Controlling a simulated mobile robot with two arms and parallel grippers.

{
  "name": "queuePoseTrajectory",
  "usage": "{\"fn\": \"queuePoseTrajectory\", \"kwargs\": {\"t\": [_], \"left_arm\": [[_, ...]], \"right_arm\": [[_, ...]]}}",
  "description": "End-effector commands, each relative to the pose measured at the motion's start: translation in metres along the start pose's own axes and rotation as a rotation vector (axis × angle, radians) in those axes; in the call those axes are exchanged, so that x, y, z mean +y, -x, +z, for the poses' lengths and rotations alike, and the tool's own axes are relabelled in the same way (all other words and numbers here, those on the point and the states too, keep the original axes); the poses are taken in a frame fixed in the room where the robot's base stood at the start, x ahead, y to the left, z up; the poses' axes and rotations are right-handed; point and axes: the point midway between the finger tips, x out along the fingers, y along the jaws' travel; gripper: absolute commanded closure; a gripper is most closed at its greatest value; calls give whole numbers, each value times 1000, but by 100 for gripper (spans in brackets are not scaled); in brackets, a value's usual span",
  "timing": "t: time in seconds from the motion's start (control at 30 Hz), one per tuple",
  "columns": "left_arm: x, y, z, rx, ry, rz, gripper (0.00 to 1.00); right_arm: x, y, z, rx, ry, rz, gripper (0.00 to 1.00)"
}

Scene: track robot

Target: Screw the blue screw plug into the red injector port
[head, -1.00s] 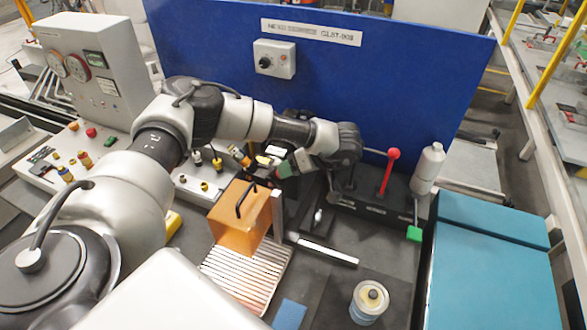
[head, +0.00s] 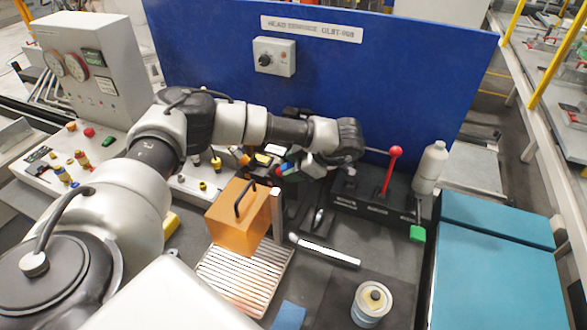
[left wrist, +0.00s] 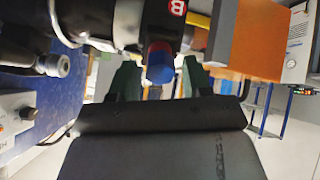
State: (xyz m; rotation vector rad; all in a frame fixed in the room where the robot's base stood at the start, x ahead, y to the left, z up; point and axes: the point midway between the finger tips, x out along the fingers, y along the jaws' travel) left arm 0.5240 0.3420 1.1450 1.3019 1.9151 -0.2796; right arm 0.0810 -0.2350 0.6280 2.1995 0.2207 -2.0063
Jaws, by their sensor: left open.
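The arm and fixture hide most of the port there. My right gripper is not in view.
An orange box (head: 232,222) with a black handle stands close in front of the gripper, on a slatted tray (head: 262,290). A red-knobbed lever (head: 391,170) and white bottle (head: 430,168) stand right. The blue panel (head: 400,75) is close behind the arm.

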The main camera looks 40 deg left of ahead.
Motion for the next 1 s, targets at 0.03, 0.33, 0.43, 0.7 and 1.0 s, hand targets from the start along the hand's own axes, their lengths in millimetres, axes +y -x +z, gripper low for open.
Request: {"fn": "queuePoseTrajectory", "kwargs": {"t": [0.03,0.33,0.43,0.7,1.0], "left_arm": [[-1,-2,2,-2,56,0,51],[0,0,0,0,172,0,51],[0,0,0,0,172,0,51],[-1,-3,2,0,450,0,51],[0,1,-1,1,882,1,51]], "right_arm": [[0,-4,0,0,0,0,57],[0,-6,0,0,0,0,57],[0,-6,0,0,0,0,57],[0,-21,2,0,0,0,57],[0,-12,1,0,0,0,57]]}}
